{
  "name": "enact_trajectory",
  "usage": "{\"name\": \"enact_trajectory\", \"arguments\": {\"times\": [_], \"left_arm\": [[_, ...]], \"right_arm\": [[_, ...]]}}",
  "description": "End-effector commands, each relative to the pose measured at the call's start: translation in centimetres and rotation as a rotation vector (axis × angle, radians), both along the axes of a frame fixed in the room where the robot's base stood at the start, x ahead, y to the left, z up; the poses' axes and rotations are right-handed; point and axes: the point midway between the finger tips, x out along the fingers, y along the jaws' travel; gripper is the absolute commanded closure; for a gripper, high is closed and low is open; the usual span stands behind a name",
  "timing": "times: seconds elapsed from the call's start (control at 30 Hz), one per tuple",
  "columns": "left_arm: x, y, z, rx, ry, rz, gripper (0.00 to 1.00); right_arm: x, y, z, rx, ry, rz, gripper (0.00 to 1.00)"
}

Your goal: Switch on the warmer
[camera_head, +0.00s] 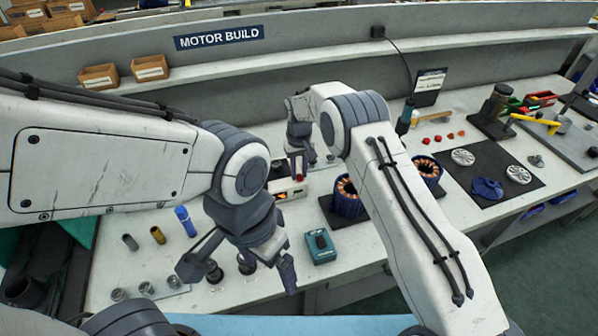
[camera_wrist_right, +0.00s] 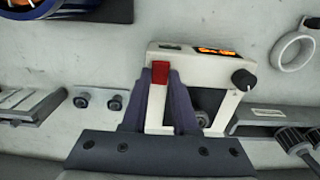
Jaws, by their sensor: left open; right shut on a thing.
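The warmer (camera_head: 289,189) is a small white box on the bench, with a lit orange display. In the right wrist view the warmer (camera_wrist_right: 195,62) also shows a black knob and white upright legs. A red block (camera_wrist_right: 160,73), which looks like its switch, sits at one corner. My left gripper (camera_head: 240,277) is open and empty above the near bench, to the left of the teal box, apart from the warmer.
A teal box (camera_head: 320,247) stands in front of the warmer, and a copper-wound stator (camera_head: 347,197) is to its right. A blue cylinder (camera_head: 185,221) and several small metal parts are at left. A metal ring (camera_wrist_right: 292,48) lies close to the warmer.

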Motion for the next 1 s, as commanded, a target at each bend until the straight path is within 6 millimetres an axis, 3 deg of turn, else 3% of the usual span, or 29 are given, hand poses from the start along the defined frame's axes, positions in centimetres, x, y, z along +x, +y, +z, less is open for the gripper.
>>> {"name": "enact_trajectory", "arguments": {"times": [0.13, 0.17, 0.2, 0.23, 0.63, 1.0], "left_arm": [[0.0, 0.0, 0.0, 0.0, 0.0, 0.0, 0.09], [0.0, 0.0, 0.0, 0.0, 0.0, 0.0, 0.09], [0.0, 0.0, 0.0, 0.0, 0.0, 0.0, 0.09], [0.0, 0.0, 0.0, 0.0, 0.0, 0.0, 0.09], [0.0, 0.0, -0.3, 0.0, 0.0, 0.0, 0.09], [0.0, 0.0, -2.0, 0.0, 0.0, 0.0, 0.09]], "right_arm": [[0.0, 0.0, 0.0, 0.0, -0.001, 0.0, 1.0], [0.0, 0.0, 0.0, 0.0, -0.001, 0.0, 0.65], [0.0, 0.0, 0.0, 0.0, -0.001, 0.0, 0.5], [0.0, 0.0, 0.0, 0.0, -0.001, 0.0, 0.43], [0.0, 0.0, 0.6, 0.001, -0.003, 0.0, 0.43], [0.1, 0.0, 7.3, 0.002, -0.006, 0.0, 0.43]]}}
